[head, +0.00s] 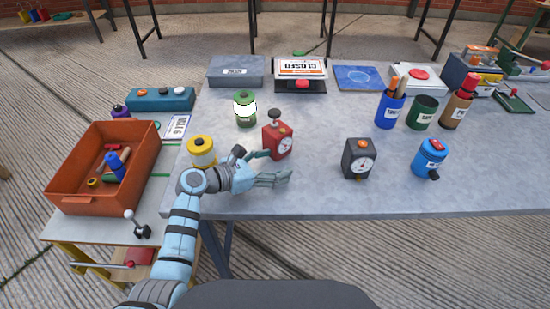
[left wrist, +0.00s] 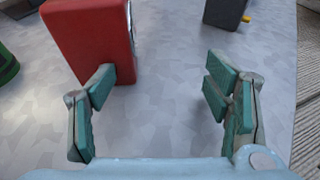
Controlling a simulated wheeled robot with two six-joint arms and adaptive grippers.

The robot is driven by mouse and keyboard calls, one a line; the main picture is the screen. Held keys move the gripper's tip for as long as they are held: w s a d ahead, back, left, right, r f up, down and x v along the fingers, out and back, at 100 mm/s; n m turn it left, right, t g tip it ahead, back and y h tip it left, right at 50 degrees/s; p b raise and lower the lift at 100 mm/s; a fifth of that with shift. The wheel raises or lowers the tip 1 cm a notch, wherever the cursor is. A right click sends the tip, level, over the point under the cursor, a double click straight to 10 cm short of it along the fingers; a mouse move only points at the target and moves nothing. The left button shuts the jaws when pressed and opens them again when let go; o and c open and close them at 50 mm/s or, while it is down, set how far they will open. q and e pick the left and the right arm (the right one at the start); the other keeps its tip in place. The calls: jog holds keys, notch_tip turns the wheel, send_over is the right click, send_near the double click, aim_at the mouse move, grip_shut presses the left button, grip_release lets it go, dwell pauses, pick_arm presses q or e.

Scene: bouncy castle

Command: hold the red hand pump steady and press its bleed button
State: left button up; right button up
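The red hand pump (head: 277,142) stands upright on the grey table, with a round gauge on its face and a dark knob on top. I cannot clearly make out its bleed button. My left gripper (head: 279,168) is open and empty, low at the pump's near side. In the left wrist view the pump (left wrist: 88,38) is ahead and to the left. The left finger of my gripper (left wrist: 160,88) overlaps the pump's lower edge there; I cannot tell whether they touch. The space between the fingers shows bare table. My right gripper is not in view.
A dark grey pump-like box with a gauge (head: 358,160) stands right of the red pump. A green canister (head: 245,110) is behind it and a yellow one (head: 201,152) left, near my arm. A blue canister (head: 430,158) is farther right. The table's middle is clear.

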pick_arm(q)
grip_shut()
jog(key=shift+c, duration=0.5)
grip_release()
